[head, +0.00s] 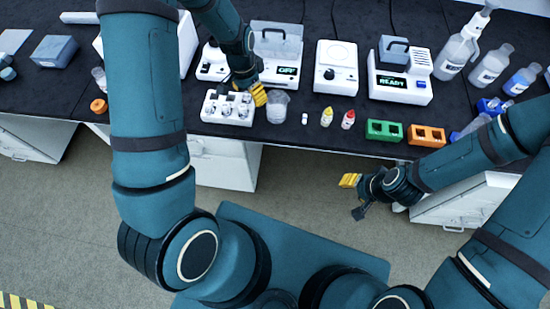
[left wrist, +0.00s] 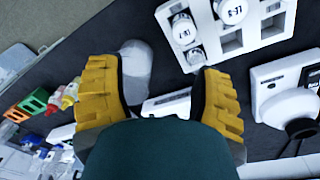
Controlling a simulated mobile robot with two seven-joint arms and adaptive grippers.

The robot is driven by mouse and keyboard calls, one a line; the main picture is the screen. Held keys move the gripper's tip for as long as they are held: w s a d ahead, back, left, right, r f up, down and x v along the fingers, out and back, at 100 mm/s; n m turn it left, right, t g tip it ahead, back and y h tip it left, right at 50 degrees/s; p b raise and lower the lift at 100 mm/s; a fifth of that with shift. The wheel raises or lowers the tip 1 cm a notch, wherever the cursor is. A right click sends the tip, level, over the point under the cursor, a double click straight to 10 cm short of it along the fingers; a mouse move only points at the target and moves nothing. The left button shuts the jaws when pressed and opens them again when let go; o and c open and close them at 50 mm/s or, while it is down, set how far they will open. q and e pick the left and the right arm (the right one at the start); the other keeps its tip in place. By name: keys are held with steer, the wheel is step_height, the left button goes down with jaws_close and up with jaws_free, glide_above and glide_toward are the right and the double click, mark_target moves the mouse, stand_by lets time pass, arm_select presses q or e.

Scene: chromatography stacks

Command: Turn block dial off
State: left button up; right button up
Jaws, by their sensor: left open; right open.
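A white block unit (head: 289,83) stands at the back of the bench, its display reading "OFF"; my left arm covers its middle. A white part with a round knob (left wrist: 290,107) and a dark stem shows at the right of the left wrist view; I cannot tell if this is the block dial. My left gripper (head: 259,95) is above the bench between the vial rack (head: 228,118) and a clear beaker (head: 277,108). Its yellow fingers are open and empty in the left wrist view (left wrist: 160,98). My right gripper (head: 355,196) is open and empty off the bench's front edge.
A white dial unit (head: 336,84) and a white unit reading "READY" (head: 402,89) stand right of the block. Small dropper bottles (head: 327,118), a green rack (head: 384,131) and an orange rack (head: 427,136) line the front edge. Spray and wash bottles (head: 455,56) stand at right.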

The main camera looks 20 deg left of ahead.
arm_select(q)
steer(key=s+d+f+n+h+b, duration=0.2)
steer(key=s+d+f+n+b, duration=0.1)
steer(key=s+d+f, duration=0.7)
steer(key=shift+s+d+f+n+t, duration=0.2)
steer(key=shift+d+f+n+t, duration=0.3)
steer(key=shift+d+f, duration=0.55)
arm_select(e)
steer(key=shift+s+f, duration=0.15)
steer(key=shift+f, duration=1.55)
arm_select(q)
steer(key=shift+d+r, duration=0.15)
steer(key=shift+r, duration=0.05)
steer(key=s+d+n, duration=0.2)
steer(key=s+d, duration=0.2)
steer(key=s, duration=0.1)
steer(key=shift+s+d+f+n+h, duration=0.15)
steer(key=shift+d+f+n+h, duration=0.15)
steer(key=shift+h, duration=0.1)
arm_select(e)
steer(key=shift+s+a+g, duration=0.15)
steer(key=shift+s+g, duration=0.15)
steer(key=shift+s, duration=0.6)
